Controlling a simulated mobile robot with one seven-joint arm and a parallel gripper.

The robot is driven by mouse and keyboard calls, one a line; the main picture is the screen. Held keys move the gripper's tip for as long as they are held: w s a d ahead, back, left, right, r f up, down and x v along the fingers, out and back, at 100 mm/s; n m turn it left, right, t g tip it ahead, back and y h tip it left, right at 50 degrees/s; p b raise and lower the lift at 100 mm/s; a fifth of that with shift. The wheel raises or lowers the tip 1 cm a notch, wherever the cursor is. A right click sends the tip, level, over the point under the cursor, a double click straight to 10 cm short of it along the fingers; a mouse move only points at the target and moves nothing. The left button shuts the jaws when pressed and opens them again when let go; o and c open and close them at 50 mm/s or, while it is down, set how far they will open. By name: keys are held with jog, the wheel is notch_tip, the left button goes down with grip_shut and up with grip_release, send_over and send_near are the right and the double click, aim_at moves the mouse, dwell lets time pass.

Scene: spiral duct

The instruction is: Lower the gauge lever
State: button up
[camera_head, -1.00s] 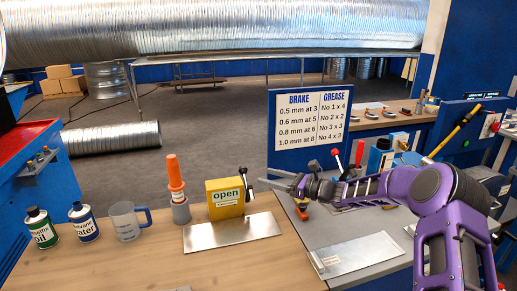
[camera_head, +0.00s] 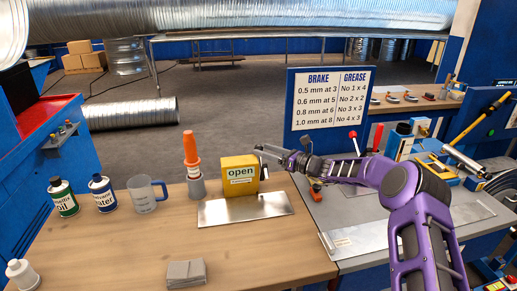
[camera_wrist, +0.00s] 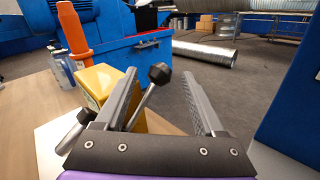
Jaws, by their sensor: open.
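A yellow gauge box (camera_head: 239,176) marked "open" stands on a metal plate on the wooden bench. Its lever is small and partly hidden by my gripper in the head view. In the wrist view, a lever with a black ball knob (camera_wrist: 159,74) rises beside the yellow box (camera_wrist: 97,84), tilted up and to the right. My gripper (camera_head: 265,151) is open at the upper right of the box. In the wrist view the knob shows between the two fingers, nearer the left one; I cannot tell whether they touch.
An orange-topped grey holder (camera_head: 192,165) stands just left of the box. A measuring jug (camera_head: 144,196) and two cans stand farther left. A blue sign (camera_head: 331,98) stands behind my arm. The bench front is mostly clear, with a grey stack (camera_head: 186,273).

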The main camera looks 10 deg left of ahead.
aim_at(259, 148)
jog(key=shift+x, duration=1.7)
grip_shut()
